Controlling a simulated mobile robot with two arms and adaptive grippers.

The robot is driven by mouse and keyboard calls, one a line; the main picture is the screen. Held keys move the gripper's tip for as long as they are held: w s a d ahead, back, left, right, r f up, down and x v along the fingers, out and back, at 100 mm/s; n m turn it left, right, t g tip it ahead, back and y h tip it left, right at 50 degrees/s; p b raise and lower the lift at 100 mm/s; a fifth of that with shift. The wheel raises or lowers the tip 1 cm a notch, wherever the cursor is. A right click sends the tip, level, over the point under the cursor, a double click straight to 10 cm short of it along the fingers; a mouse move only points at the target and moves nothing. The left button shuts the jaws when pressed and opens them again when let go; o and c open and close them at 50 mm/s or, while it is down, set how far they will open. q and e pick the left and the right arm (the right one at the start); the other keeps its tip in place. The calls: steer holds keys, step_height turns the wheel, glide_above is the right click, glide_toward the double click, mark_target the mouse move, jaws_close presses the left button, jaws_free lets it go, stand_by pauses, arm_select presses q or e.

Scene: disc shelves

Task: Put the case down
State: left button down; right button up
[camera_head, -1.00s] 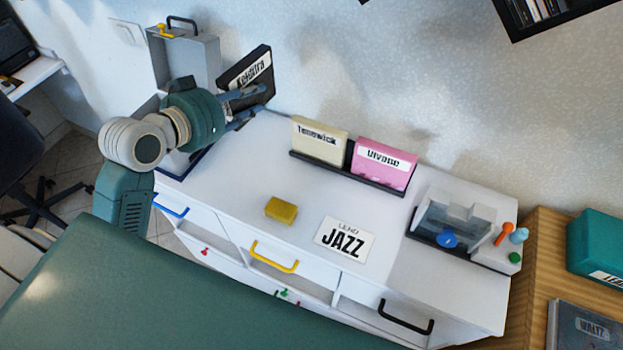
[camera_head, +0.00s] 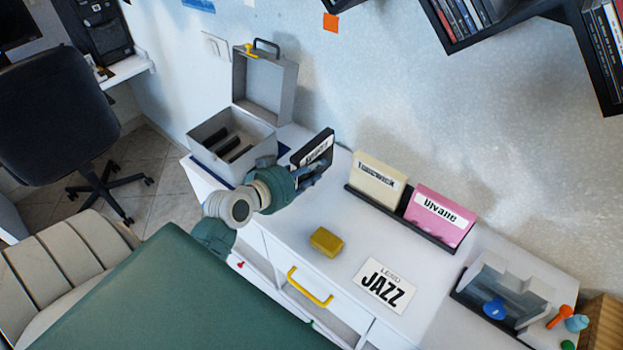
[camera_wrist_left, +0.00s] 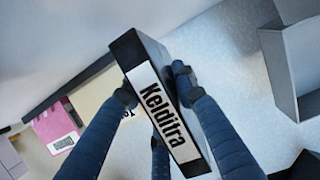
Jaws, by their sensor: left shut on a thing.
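A black case (camera_head: 324,141) with a white label stands on edge at the left part of the white cabinet top, beside the open grey box. In the left wrist view the case (camera_wrist_left: 164,100) shows its label "Kelditra" between blue fingers. My left gripper (camera_head: 312,172) is shut on this case. Whether the case's lower edge touches the cabinet top is hidden by the gripper in the head view. My right gripper is not in view.
An open grey box (camera_head: 203,134) with dark slots stands left of the case. A black rack holds a cream case (camera_head: 377,182) and a pink case (camera_head: 437,218) to the right. A yellow block (camera_head: 326,241) and a JAZZ card (camera_head: 386,284) lie in front. Cabinet top between them is clear.

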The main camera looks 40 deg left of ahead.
arm_select(q)
steer(key=shift+f, duration=1.85)
steer(key=c, duration=1.7)
jaws_free()
steer(key=shift+f, duration=0.15)
steer(key=shift+c, duration=0.2)
steer(key=o, duration=0.4)
